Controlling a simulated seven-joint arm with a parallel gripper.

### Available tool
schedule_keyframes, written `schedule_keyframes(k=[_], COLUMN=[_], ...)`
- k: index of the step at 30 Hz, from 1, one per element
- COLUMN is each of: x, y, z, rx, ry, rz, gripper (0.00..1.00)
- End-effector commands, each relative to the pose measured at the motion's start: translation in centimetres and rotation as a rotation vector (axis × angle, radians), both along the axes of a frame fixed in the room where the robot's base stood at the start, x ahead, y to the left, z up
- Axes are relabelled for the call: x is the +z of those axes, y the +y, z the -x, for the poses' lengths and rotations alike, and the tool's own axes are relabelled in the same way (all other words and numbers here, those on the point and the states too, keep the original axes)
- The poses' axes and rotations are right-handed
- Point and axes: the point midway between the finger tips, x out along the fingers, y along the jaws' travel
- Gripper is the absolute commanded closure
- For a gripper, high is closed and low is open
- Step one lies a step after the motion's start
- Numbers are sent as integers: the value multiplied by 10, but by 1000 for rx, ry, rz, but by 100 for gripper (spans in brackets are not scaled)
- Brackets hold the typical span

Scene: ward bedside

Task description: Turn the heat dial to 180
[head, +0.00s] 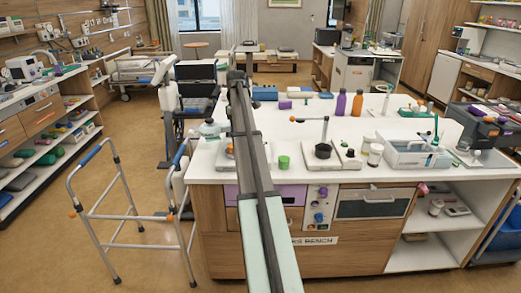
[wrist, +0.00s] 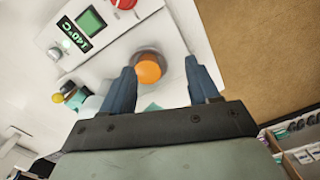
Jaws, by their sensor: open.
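In the wrist view an orange round knob (wrist: 148,68) on a dark base, which looks like the heat dial, stands at the edge of a white surface. My gripper (wrist: 161,65) is open, its two dark blue fingers on either side of the knob. The knob lies nearer the left finger; I cannot tell whether they touch. No pointer mark on the knob is clear. In the head view my arm covers the middle of the bench, hiding my gripper.
In the head view the white bench top (head: 300,172) holds a green cup (head: 283,162), a black pot (head: 323,150), bottles and a tray (head: 415,158). A walker (head: 95,215) stands left.

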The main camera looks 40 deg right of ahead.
Motion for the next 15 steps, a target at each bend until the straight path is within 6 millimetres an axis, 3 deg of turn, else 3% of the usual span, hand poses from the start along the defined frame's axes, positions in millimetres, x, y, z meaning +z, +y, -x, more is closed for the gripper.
schedule_keyframes(k=[1, 6, 11, 15], x=[11, 33, 39, 30], y=[-19, -55, -67, -68], z=[14, 45, 57, 58], rx=[12, 64, 83, 87], ry=[-11, -33, -40, -40], rz=[4, 13, 17, 16], gripper=[40, 40, 40, 40])
